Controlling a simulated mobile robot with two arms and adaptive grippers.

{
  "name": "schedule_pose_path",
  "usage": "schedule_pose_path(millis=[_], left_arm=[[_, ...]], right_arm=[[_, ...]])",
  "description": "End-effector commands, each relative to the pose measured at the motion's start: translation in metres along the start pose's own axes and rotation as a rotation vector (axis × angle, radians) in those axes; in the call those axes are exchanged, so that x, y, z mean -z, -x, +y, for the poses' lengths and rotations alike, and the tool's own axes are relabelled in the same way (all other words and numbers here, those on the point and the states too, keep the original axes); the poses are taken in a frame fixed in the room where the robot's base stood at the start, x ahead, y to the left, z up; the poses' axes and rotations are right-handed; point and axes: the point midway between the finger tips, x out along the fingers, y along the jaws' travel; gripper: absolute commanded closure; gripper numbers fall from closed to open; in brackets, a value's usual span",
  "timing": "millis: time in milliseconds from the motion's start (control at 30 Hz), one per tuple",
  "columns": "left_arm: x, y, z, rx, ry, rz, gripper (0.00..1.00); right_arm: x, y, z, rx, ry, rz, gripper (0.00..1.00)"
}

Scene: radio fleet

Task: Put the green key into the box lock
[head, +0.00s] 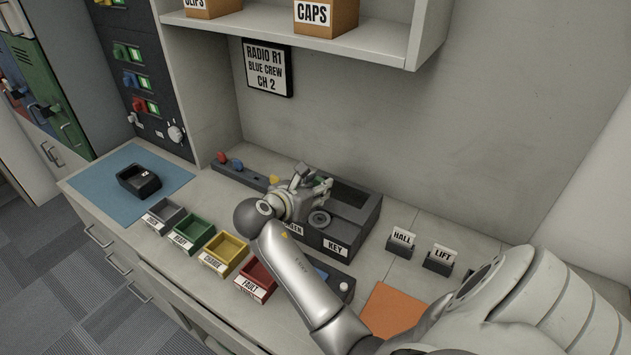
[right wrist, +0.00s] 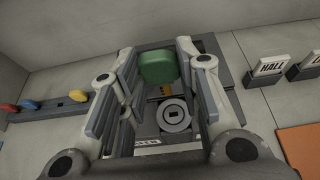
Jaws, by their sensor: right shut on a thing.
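My right gripper (head: 303,188) is over the dark grey box (head: 352,236) on the counter, shut on the green key. In the right wrist view, the green key (right wrist: 160,68) has its rounded head between the fingers of my right gripper (right wrist: 162,72); its lower part is not clear. The box lock (head: 319,219) is a round grey disc beside the KEY label. It also shows in the right wrist view (right wrist: 173,114), with a dark slot, below the key in the picture. The key appears apart from the lock. My left gripper is not in view.
A dark strip (head: 250,179) with red, blue and yellow keys lies left of the box. Small trays, including a yellow one (head: 226,252) and a red one (head: 258,278), stand in front. HALL (head: 400,243) and LIFT (head: 440,259) card holders stand right. A shelf (head: 390,38) overhangs behind.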

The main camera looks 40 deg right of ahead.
Motion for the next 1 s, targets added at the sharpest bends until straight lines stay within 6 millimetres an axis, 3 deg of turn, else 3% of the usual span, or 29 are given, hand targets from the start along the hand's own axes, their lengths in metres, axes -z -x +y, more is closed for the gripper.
schedule_pose_path(millis=[500,1000], left_arm=[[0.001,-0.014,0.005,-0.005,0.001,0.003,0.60],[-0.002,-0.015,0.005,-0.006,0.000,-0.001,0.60]], right_arm=[[0.046,-0.019,0.000,0.000,0.002,-0.001,0.87],[0.053,-0.022,0.000,0.000,0.000,-0.001,0.87]])
